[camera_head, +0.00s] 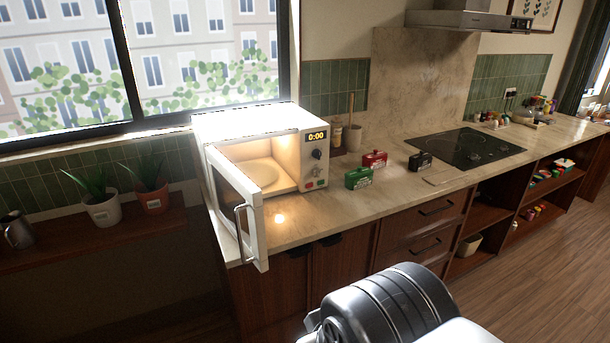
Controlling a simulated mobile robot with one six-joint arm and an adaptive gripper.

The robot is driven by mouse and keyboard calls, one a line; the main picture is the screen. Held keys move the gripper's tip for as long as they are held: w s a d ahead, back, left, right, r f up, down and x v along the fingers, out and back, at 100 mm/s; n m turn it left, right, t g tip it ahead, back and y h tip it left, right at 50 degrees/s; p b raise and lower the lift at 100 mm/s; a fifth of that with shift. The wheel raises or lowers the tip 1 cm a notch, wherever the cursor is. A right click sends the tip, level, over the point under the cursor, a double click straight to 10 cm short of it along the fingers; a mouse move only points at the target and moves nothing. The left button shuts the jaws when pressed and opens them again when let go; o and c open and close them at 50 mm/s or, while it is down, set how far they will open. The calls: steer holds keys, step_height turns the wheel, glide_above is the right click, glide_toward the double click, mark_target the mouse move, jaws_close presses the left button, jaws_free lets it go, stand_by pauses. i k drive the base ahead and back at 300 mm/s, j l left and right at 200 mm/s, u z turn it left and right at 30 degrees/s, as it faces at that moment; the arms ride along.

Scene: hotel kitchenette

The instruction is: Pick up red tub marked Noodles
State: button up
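A small red tub (374,160) stands on the counter between the open microwave and the hob, close to the wall. Its pale marking is too small to read. A green tub (358,179) stands in front of it and to its left. A black tub (420,162) stands to its right. My arm's dark rounded link shows at the bottom of the picture, in front of the counter. My gripper is not in view.
The microwave (204,126) is lit, and its door (236,211) hangs open over the counter's front. A utensil holder (352,137) stands behind the tubs, and a black hob (464,147) lies right. The counter (340,212) before the green tub is clear.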

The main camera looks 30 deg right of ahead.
mark_target(375, 163)
steer(key=i+l+z, duration=0.2)
steer(key=z, duration=0.15)
steer(key=i+l+z, duration=0.5)
steer(key=z, duration=0.15)
steer(key=i+l, duration=0.25)
steer(key=i, duration=0.2)
steer(key=i+l+z, duration=0.1)
steer(key=i+l, duration=0.15)
steer(key=i, duration=0.2)
steer(key=i+l, duration=0.2)
steer(key=i, duration=0.25)
steer(key=i+l+z, duration=0.1)
steer(key=i, duration=0.35)
steer(key=l, duration=0.1)
